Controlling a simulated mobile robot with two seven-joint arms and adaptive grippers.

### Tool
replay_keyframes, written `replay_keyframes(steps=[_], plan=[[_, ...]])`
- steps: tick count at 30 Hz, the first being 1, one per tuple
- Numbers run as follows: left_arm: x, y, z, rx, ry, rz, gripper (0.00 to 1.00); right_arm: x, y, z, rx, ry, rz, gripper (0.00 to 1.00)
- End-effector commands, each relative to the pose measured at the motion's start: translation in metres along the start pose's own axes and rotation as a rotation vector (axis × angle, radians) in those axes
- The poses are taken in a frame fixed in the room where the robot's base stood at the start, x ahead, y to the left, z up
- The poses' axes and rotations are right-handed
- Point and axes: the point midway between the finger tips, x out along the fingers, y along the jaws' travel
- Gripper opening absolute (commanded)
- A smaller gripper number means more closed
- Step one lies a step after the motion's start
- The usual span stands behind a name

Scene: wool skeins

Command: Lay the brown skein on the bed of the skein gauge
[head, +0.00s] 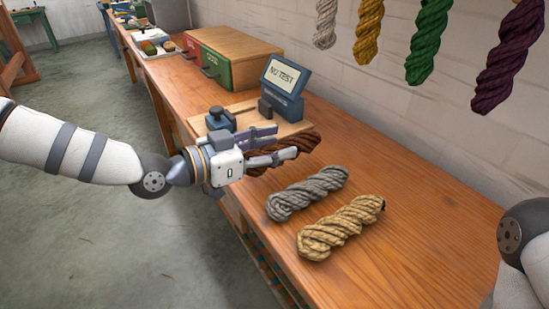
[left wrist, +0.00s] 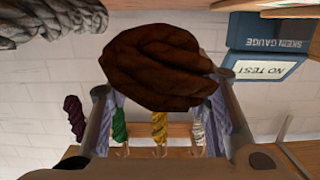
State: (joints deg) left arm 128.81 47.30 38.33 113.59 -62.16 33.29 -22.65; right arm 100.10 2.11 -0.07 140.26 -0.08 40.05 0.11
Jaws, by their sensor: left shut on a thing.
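My left gripper (head: 284,143) is shut on the dark brown skein (head: 303,141), with a finger on either side of it. In the left wrist view the skein (left wrist: 158,68) fills the space between the fingers. The skein gauge has a blue-grey display (head: 285,77) reading "NO TEST" and a pale wooden base (head: 294,127), partly hidden behind my gripper. The skein is at the near side of the gauge; its height over the base is unclear. The display also shows upside down in the left wrist view (left wrist: 265,66). My right gripper is out of view.
A grey skein (head: 307,192) and a tan skein (head: 341,227) lie on the wooden bench (head: 420,240) in front of the gauge. Several coloured skeins, such as a green one (head: 428,42), hang on the wall. A drawer cabinet (head: 232,55) stands behind the gauge.

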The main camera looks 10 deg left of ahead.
Motion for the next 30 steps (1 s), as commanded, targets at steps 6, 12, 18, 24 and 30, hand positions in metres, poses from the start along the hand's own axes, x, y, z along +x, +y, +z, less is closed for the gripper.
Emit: replay_keyframes(steps=[6,12,18,24,30], plan=[[0.005,-0.002,0.031,0.000,-0.002,0.000,0.17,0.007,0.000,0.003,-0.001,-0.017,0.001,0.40],[0.005,-0.002,0.030,0.001,-0.001,0.000,0.17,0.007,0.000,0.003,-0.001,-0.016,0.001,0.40],[0.006,-0.002,0.033,0.001,-0.001,0.000,0.60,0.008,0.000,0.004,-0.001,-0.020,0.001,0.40],[0.006,-0.002,0.033,0.001,-0.001,0.000,0.64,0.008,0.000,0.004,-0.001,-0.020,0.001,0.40],[0.005,-0.003,0.034,-0.003,0.000,-0.002,0.64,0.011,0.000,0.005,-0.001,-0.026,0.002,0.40]])
